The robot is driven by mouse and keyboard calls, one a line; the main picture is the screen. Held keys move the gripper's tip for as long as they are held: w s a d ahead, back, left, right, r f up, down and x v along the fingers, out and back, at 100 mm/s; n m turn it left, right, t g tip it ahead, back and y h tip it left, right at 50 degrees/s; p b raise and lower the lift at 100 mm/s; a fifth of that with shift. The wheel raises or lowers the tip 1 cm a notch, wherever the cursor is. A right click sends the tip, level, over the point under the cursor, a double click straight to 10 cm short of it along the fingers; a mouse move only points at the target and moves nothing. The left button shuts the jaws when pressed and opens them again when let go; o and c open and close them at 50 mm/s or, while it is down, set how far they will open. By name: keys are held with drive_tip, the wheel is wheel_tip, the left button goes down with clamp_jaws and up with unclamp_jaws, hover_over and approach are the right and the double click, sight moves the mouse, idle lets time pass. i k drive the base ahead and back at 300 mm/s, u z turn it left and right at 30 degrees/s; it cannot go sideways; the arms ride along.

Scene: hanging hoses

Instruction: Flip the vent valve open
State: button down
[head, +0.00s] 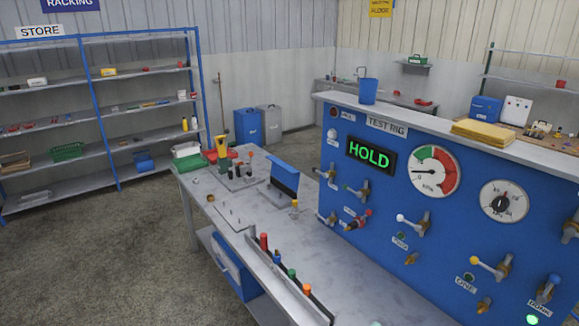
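A blue test rig panel (310,150) stands at the right, marked TEST RIG. It carries several lever valves on its face. One has a white-tipped lever (411,222), one a yellow-tipped lever (490,264), one a blue-tipped lever (547,289), one a green-tipped lever (358,191) and one a red fitting or lever (359,219). The small labels by them are too blurred for me to tell which is the vent valve, or whether it is open. A green display (369,154) reads HOLD. The pressure dial (434,171) has its needle pointing left. My gripper is not in view.
A grey bench (225,215) runs in front of the panel, with a blue stand (284,177) and a rack of coloured-tipped hose ends (285,268). Blue shelving (110,130) stands at the left. A blue cup (368,91) sits on the rig's top. The floor at left is clear.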

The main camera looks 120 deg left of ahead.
sight(314, 169)
drive_tip(key=z, duration=0.05)
drive_tip(key=k, duration=1.35)
drive_tip(key=u, duration=3.25)
